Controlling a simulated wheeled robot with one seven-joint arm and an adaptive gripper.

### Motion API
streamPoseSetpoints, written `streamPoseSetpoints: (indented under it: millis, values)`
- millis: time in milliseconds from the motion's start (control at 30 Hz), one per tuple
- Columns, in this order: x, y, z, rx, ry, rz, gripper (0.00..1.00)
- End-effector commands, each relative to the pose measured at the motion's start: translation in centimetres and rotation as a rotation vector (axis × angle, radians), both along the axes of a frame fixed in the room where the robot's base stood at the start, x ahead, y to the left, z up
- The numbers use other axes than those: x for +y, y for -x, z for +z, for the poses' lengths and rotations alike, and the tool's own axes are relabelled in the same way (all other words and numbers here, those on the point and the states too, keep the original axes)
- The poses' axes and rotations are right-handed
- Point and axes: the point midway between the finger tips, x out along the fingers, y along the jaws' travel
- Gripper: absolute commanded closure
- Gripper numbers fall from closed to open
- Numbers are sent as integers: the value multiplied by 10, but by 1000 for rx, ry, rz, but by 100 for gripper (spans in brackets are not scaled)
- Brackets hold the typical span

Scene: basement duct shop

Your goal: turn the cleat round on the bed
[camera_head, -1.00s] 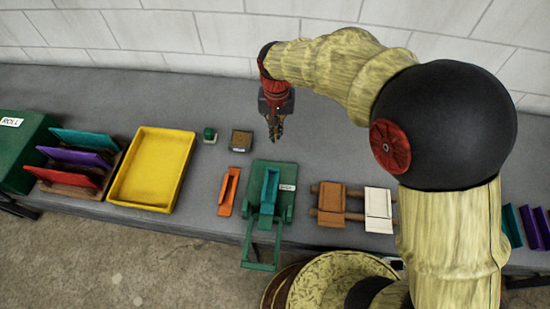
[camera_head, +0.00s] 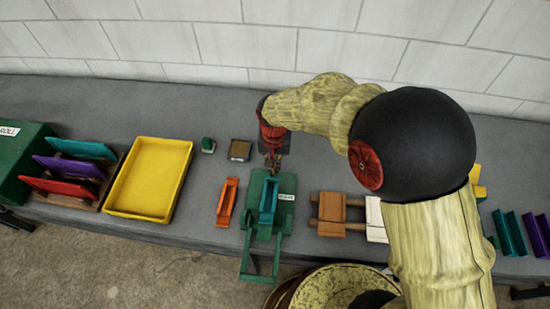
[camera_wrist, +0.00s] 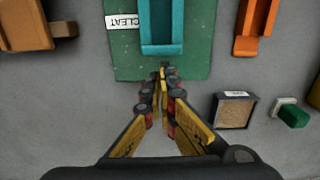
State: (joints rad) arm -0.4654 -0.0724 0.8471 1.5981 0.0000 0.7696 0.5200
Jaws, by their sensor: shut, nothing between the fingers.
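The teal cleat (camera_head: 268,200), a channel with raised sides, lies lengthwise on the green bed (camera_head: 287,215). It also shows at the top of the wrist view (camera_wrist: 161,30), with its far part cut off by the frame. A white label reading CLEAT (camera_wrist: 125,21) is on the bed beside it. My gripper (camera_head: 272,168) is shut and empty, pointing down at the bed's wall-side edge. In the wrist view its fingertips (camera_wrist: 161,72) are together just short of the cleat's near end. I cannot tell whether they touch it.
An orange channel (camera_head: 228,202) lies left of the bed, with a small box (camera_head: 240,150) and a green-topped block (camera_head: 208,146) behind. A yellow tray (camera_head: 112,210) stands further left. A brown wooden piece (camera_head: 331,213) stands right. A green frame (camera_head: 260,278) juts over the front edge.

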Motion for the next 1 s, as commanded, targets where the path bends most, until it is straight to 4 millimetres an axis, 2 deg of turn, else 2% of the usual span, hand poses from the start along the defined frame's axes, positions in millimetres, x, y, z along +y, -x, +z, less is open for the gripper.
streamPoseSetpoints:
  millis: [200,533,767,1000]
  values:
    - [1,10,0,0,0,0,100]
    - [1,11,0,0,0,0,100]
    - [2,31,2,0,0,1,100]
    - [2,30,0,0,0,0,100]
